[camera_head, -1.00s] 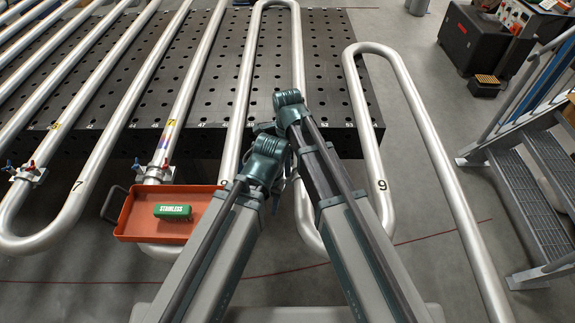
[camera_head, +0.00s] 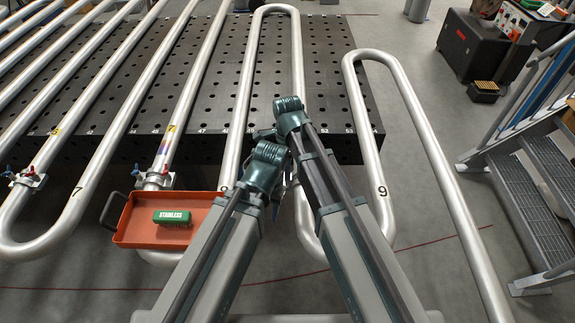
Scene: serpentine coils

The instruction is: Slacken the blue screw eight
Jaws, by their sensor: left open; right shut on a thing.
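Silver serpentine pipes run over and past a dark perforated table. A pipe bend marked 8 (camera_head: 226,186) goes behind my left forearm. Its clamp and blue screw are hidden behind my arms. My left gripper (camera_head: 277,202) is the lower one, at the pipe just right of my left wrist, and it is open; its fingers are mostly hidden. My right gripper (camera_head: 262,135) is above it, partly behind my wrists. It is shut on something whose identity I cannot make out. Clamps with red and blue screws show on neighbouring pipes, one above the tray (camera_head: 154,178) and one at far left (camera_head: 27,178).
An orange tray (camera_head: 128,235) with a green STAINLESS box (camera_head: 172,217) sits left of my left forearm. The pipe marked 9 (camera_head: 383,192) bends close to my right forearm. The perforated table (camera_head: 330,70) lies behind.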

